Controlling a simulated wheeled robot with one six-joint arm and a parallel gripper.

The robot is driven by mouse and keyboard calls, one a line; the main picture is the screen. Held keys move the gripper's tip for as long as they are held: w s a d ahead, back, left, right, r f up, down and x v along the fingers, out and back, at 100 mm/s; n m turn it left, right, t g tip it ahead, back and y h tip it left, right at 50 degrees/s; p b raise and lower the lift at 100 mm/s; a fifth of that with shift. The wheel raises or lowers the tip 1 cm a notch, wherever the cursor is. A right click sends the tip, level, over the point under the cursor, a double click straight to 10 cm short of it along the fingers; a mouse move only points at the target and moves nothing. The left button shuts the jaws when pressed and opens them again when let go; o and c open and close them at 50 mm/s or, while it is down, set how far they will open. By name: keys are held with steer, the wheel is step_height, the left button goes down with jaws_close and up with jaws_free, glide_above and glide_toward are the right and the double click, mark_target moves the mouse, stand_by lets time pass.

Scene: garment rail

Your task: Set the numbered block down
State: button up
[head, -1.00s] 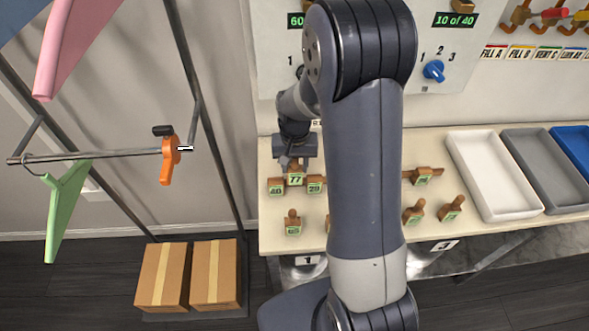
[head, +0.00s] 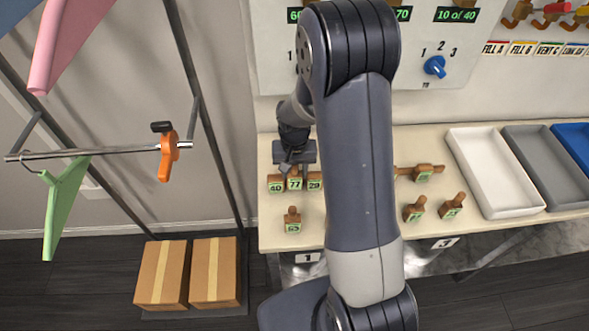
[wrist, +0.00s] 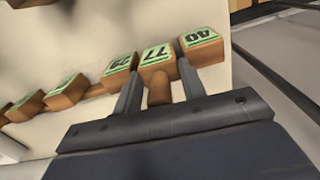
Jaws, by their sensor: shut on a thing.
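The block numbered 77 (head: 295,184) is wooden with a green label and a knob handle. It sits in a row between block 40 (head: 276,186) and block 29 (head: 314,184) on the cream worktop. My gripper (head: 294,165) is above it, shut on its handle; the wrist view shows the two fingers (wrist: 160,92) on either side of the handle of block 77 (wrist: 156,56). In that view block 40 (wrist: 201,44) is close on the right and block 29 (wrist: 121,67) on the left. I cannot tell whether the block's underside touches the worktop.
Block 63 (head: 292,222) stands in front of the row. More blocks (head: 414,212) stand right of my arm. White (head: 483,203) and grey (head: 540,190) trays are farther right. A garment rail (head: 95,154) and cardboard boxes (head: 213,272) are at the left.

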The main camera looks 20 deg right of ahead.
steer(key=o, duration=1.1)
steer(key=shift+o, duration=0.2)
steer(key=shift+r, duration=0.15)
steer(key=shift+r+p, duration=0.3)
steer(key=shift+p, duration=0.1)
step_height(320, 180, up, 12)
steer(key=shift+r+b, duration=0.2)
steer(key=shift+b, duration=0.2)
